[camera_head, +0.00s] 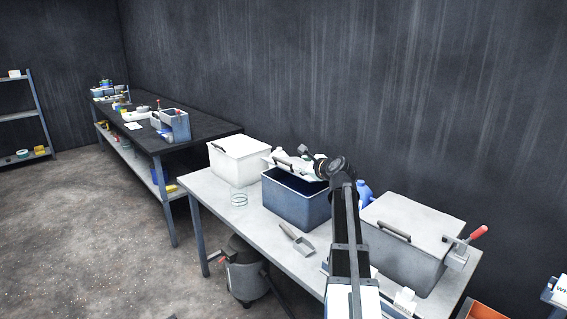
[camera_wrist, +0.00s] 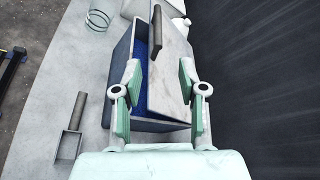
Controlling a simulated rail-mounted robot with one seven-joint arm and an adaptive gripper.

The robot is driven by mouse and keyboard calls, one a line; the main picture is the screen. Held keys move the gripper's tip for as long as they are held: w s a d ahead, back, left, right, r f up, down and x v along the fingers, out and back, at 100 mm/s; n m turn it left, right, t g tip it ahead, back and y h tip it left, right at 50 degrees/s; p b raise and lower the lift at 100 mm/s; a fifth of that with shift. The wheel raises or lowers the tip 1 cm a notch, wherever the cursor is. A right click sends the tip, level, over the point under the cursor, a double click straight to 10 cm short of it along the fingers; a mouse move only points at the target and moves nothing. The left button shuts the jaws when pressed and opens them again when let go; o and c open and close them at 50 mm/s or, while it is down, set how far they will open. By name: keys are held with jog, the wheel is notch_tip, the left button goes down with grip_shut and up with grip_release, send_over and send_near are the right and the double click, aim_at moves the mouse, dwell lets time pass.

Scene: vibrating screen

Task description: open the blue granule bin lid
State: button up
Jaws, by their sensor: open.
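The blue granule bin (camera_head: 297,208) stands on the light table, its dark blue inside showing. Its pale lid (camera_head: 297,168) is raised and tilted above the bin's back side, with a dark handle (camera_head: 282,163) along one edge. In the wrist view the lid (camera_wrist: 175,65) slants away from the bin (camera_wrist: 122,75), and the handle (camera_wrist: 156,30) is beyond my fingertips. My gripper (camera_wrist: 160,75) is open over the lid, with nothing held between its fingers. Whether a finger touches the lid is unclear. My arm partly hides the lid's right end in the head view.
A white bin (camera_head: 240,158) stands to the left and a grey lidded bin (camera_head: 400,245) with a red-handled clamp to the right. A blue bottle (camera_head: 364,193) stands behind my arm. A dark wall runs behind.

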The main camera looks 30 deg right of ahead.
aim_at(283, 161)
jog(key=p+x, duration=0.3)
jog(key=x, duration=1.3)
grip_shut()
